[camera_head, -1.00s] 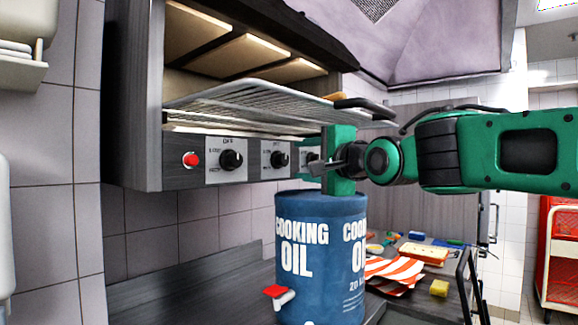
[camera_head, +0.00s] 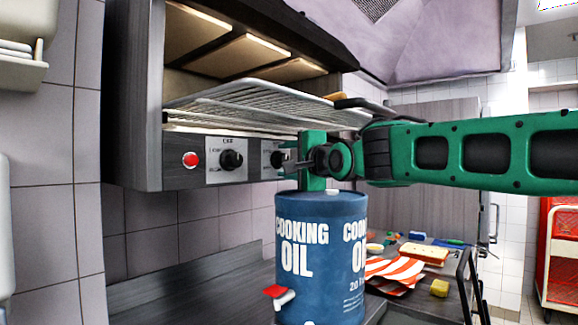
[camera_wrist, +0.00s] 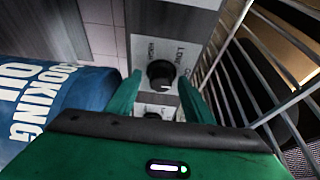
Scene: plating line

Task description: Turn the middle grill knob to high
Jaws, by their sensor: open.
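The grill's control panel carries black knobs on pale plates. The middle knob (camera_head: 278,159) shows just left of my gripper (camera_head: 294,160), partly covered by it. In the wrist view, a knob that appears to be this middle one (camera_wrist: 160,73) lies ahead, between the lines of my open fingers (camera_wrist: 159,92), with HIGH and LOW lettering beside it. I cannot tell whether the fingers touch it. Its pointer setting is too small to read surely. The left knob (camera_head: 231,160) is in clear view. Another knob (camera_wrist: 152,114) shows closer to my palm; my gripper hides it in the head view.
A blue cooking oil drum (camera_head: 320,265) stands directly below my gripper and fills the wrist view's left. A wire grill rack (camera_head: 255,98) juts out just above. A red light (camera_head: 190,160) sits at the panel's left. A striped cloth (camera_head: 392,272) lies on the counter at right.

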